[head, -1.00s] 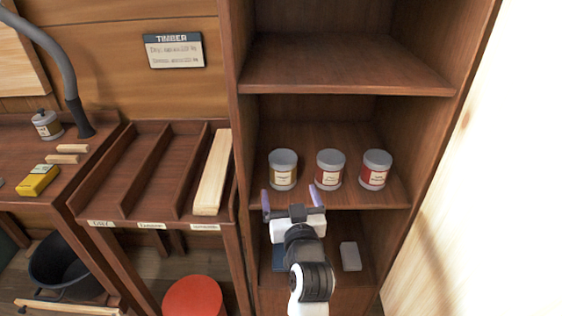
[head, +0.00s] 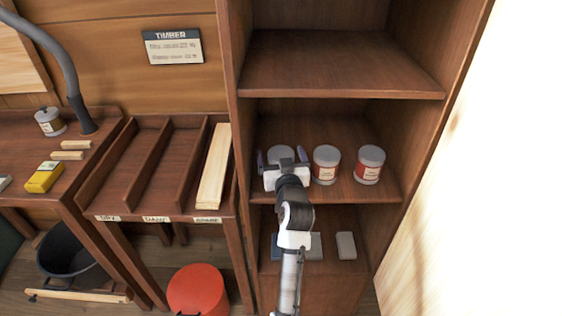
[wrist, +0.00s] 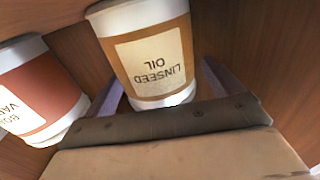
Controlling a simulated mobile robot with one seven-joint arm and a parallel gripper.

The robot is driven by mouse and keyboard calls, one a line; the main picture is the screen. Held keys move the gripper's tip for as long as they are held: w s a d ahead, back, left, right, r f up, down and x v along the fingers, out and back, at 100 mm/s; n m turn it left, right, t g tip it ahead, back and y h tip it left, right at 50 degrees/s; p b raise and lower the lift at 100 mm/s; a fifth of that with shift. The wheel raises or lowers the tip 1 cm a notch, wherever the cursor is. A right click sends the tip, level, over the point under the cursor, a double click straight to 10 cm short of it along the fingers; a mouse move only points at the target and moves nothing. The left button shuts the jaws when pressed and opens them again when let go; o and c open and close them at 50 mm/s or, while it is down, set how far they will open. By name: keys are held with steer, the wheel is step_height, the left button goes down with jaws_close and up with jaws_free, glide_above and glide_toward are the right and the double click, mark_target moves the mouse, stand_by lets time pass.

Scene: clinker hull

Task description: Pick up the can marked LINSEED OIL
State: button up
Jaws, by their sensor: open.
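The LINSEED OIL can (wrist: 153,62) fills the upper middle of the wrist view. It has a tan body, a pale label that reads upside down there, and a whitish rim. In the head view it is the leftmost can (head: 281,152) on the middle shelf, mostly hidden behind my gripper. My gripper (head: 282,160) is open, with a finger on each side of that can. In the wrist view the fingers (wrist: 160,95) show at the can's left and right. I cannot tell whether they touch it.
A red-brown can (wrist: 38,92), its label partly cut off, stands close beside. The shelf above (head: 340,92) and cabinet's left side (head: 240,130) are near.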

steer(key=c, duration=1.3)
steer(key=shift+c, duration=0.2)
steer(key=shift+r, duration=0.1)
